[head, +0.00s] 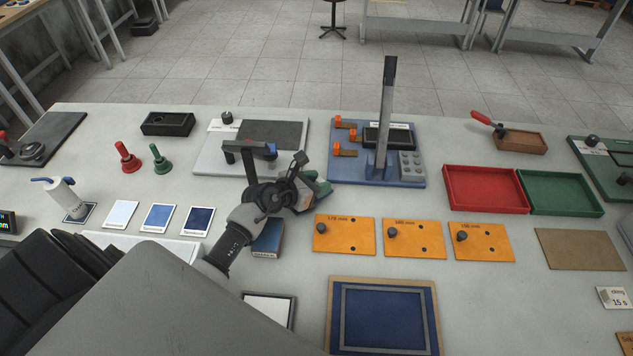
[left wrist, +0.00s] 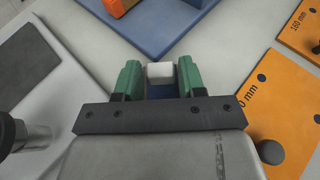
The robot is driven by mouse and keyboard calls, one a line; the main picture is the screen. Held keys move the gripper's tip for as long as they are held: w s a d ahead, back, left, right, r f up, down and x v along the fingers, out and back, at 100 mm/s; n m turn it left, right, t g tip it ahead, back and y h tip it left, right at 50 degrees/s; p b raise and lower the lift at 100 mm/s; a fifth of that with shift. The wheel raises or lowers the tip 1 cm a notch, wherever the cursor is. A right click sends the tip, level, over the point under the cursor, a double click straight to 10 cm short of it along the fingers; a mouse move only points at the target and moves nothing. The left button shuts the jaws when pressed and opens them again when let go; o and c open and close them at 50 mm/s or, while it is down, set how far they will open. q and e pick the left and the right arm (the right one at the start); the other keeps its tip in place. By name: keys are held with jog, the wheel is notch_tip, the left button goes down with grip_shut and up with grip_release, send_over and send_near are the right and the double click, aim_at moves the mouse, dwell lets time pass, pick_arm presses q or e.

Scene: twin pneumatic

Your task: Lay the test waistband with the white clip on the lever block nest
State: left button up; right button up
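My left gripper (head: 318,188) is in the middle of the table, just in front of the lever block. In the left wrist view its green fingers (left wrist: 160,78) are close on either side of a white clip (left wrist: 160,72), with a dark blue piece of the test waistband (left wrist: 162,90) between them. The rest of the band is hidden by the gripper. The lever block (head: 345,172) is a blue base with a tall upright lever (head: 389,90), orange-knobbed clamps on its left and a black nest (head: 402,138) beside the lever. The nest looks empty. My right gripper is out of view.
Orange gauge plates (head: 345,247) lie right of my left gripper. A grey fixture (head: 215,155) stands left of the lever block. Red (head: 486,207) and green (head: 565,208) trays are to the right. A blue block (head: 268,240) lies beside my forearm.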

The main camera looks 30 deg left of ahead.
pick_arm(q)
jog(key=shift+o, duration=1.3)
